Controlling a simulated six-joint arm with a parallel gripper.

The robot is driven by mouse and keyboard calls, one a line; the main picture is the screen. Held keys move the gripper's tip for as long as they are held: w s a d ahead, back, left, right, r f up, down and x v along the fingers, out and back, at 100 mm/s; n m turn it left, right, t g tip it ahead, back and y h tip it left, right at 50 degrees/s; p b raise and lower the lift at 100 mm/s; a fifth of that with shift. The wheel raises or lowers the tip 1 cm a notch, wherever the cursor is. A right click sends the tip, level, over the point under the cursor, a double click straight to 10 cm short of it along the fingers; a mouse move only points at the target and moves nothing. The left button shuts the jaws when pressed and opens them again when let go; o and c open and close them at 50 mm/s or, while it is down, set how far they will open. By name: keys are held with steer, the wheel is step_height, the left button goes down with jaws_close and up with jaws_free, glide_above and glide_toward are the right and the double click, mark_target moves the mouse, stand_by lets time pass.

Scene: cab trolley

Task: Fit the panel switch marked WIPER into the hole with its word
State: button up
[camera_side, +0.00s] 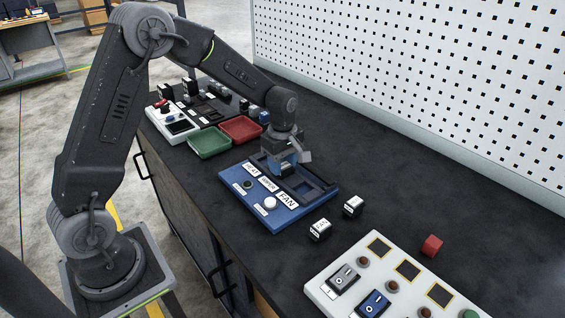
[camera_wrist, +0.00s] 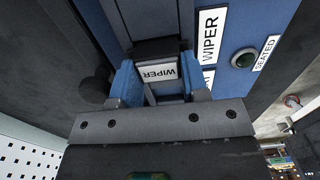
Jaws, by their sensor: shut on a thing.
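The panel switch marked WIPER (camera_wrist: 158,72) is between my gripper's blue fingers in the wrist view, its white label facing the camera. My gripper (camera_side: 287,168) is shut on it, low over the back of the blue panel (camera_side: 285,225). The panel has a row of white labels, including a WIPER label (camera_side: 268,185) and a FAN label (camera_side: 287,200), with dark holes behind them. In the wrist view the panel's WIPER label (camera_wrist: 209,35) lies right of the held switch. My fingers hide the hole beneath, and I cannot tell whether the switch is in it.
Two loose black switches (camera_side: 320,230) (camera_side: 353,206) lie right of the blue panel. A red block (camera_side: 431,246) and a white panel (camera_side: 318,285) are further right. Green (camera_side: 209,142) and red (camera_side: 241,129) trays stand behind. A perforated wall (camera_side: 420,85) borders the bench.

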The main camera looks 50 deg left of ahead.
steer(key=o, duration=1.1)
steer(key=shift+c, duration=0.2)
step_height(320, 180, up, 13)
steer(key=s+d+r+m+t, duration=0.1)
steer(key=s+d+r+m, duration=0.1)
steer(key=s+r+m, duration=0.3)
steer(key=s+d+r+m+t, duration=0.2)
steer(key=s+d+m, duration=0.1)
steer(key=s, duration=0.3)
steer(key=s+d+f+m+t, duration=0.2)
steer(key=s+m, duration=0.8)
steer(key=s, duration=0.3)
steer(key=shift+d+t, duration=0.25)
steer(key=shift+t, duration=0.05)
